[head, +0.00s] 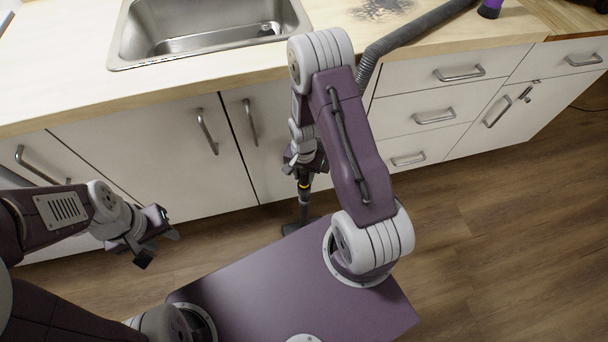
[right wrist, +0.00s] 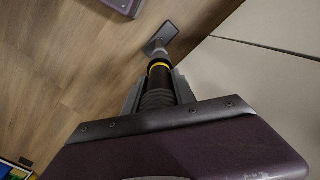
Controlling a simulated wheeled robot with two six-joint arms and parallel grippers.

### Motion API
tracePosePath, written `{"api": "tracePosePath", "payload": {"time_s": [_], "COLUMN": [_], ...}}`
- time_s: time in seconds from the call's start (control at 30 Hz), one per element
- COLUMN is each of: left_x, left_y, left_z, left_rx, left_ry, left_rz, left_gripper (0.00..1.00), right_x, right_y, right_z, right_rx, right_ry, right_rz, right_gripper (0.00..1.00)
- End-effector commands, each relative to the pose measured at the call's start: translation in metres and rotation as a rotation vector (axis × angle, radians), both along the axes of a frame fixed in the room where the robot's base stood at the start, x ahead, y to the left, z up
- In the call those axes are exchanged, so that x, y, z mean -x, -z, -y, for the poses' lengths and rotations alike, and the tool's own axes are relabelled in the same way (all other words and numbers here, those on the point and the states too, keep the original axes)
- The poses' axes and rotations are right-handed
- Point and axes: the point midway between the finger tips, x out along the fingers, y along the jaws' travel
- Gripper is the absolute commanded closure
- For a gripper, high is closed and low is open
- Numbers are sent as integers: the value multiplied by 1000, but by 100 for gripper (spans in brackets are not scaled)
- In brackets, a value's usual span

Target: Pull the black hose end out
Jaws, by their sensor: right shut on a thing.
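The black hose end (right wrist: 159,94) is ribbed and sits between the two fingers of my right gripper (right wrist: 158,90), which is shut on it. Beyond the fingers, a yellow ring (right wrist: 158,66) and a dark tube lead to a flat floor nozzle (right wrist: 161,38) on the floor. In the head view my right gripper (head: 304,168) points down before the cabinets, with the yellow ring (head: 304,186) just below it and the nozzle (head: 297,225) at the bottom. Parts of the hose are hidden behind my right arm. My left gripper (head: 155,240) is open and empty at the left.
A grey corrugated hose (head: 415,36) runs across the wooden counter (head: 200,77) and over its front edge. A purple object (head: 490,9) stands behind it. A steel sink (head: 205,30) is at the left. White cabinets (head: 150,155) with handles stand close. Wooden floor (head: 490,220) is clear at the right.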

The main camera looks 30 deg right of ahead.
Motion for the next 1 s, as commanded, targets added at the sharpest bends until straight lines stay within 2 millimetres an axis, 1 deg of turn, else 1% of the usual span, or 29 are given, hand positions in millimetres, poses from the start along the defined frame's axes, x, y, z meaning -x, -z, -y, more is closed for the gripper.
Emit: {"api": "tracePosePath", "payload": {"time_s": [0.03,0.6,1.0], "left_x": [0,0,0], "left_y": [-6,-39,-38], "left_z": [0,0,0], "left_rx": [0,0,0], "left_ry": [0,0,0], "left_rz": [0,0,0], "left_gripper": [64,64,64], "right_x": [0,0,0], "right_y": [-6,-40,-40], "right_z": [0,0,0], "right_rx": [0,0,0], "right_ry": [0,0,0], "right_rz": [0,0,0], "right_gripper": [100,100,100]}}
